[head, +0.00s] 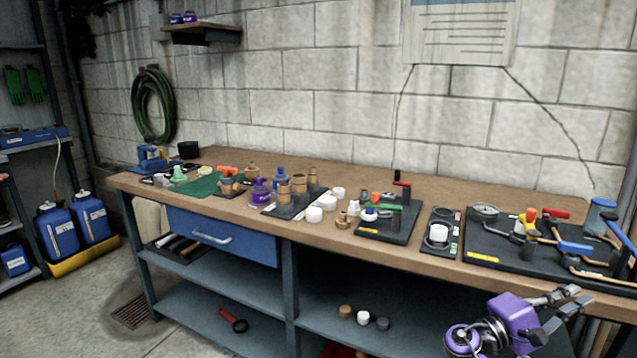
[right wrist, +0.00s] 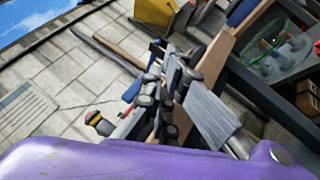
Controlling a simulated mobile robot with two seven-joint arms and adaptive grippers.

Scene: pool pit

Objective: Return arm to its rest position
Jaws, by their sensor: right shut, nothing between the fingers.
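My right gripper (head: 575,297) is at the lower right in the head view, in front of the bench's front edge, with its purple wrist housing behind it. Its fingers are shut with nothing between them, and they point right. In the right wrist view the dark fingers (right wrist: 165,88) show in the middle, above the purple housing that fills the bottom. My left gripper is not in the head view.
A long wooden workbench (head: 330,238) against a block wall carries black boards with fittings, valves and a gauge (head: 484,212). A blue drawer (head: 222,238) and shelves are below. Blue jugs (head: 58,232) stand at left. Open floor (head: 95,308) lies front left.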

